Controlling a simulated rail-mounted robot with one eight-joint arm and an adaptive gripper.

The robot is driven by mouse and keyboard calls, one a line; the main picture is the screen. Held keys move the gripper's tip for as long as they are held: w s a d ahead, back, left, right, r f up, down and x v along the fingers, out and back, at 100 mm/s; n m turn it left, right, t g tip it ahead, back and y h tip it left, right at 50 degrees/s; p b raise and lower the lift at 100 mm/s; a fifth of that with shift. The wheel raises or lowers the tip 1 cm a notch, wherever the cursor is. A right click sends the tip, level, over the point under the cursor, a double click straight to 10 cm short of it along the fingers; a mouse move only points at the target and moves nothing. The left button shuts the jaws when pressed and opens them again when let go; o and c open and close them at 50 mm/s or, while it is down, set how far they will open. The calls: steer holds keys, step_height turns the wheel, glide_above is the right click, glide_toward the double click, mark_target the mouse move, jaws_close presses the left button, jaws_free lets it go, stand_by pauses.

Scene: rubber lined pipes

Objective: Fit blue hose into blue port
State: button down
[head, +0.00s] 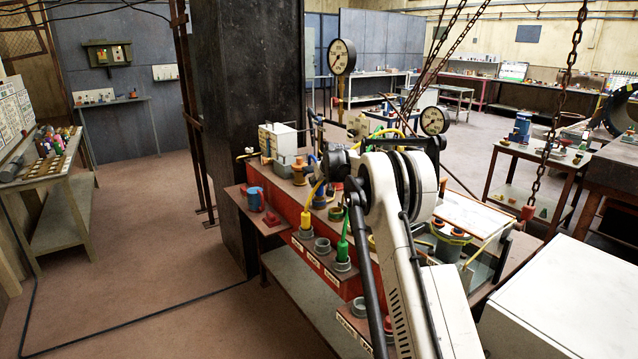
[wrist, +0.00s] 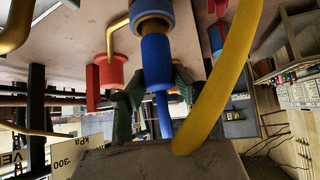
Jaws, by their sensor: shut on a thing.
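In the wrist view, my gripper (wrist: 156,80) has its dark fingers closed on the blue hose (wrist: 156,55), gripping its thick blue end. A thinner blue length runs down between the fingers. The hose end points at a blue port (wrist: 151,8) with a tan ring at its mouth. The two look lined up and touching or nearly so; I cannot tell whether the end is inside. In the head view, my arm mostly hides the gripper and the held hose. A blue fitting (head: 318,200) shows on the red bench beside the arm.
A yellow hose (wrist: 225,75) crosses close on the right of the wrist view. A red fitting (wrist: 108,75) stands left of the port. In the head view, a green plug (head: 342,245) and a yellow plug (head: 305,218) stand in grey ports on the red bench (head: 285,212). Pressure gauges (head: 342,57) rise behind.

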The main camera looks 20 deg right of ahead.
steer(key=shift+f+b, duration=0.35)
steer(key=shift+f, duration=0.2)
steer(key=c, duration=1.3)
jaws_free()
steer(key=v, duration=1.2)
steer(key=shift+r, duration=0.1)
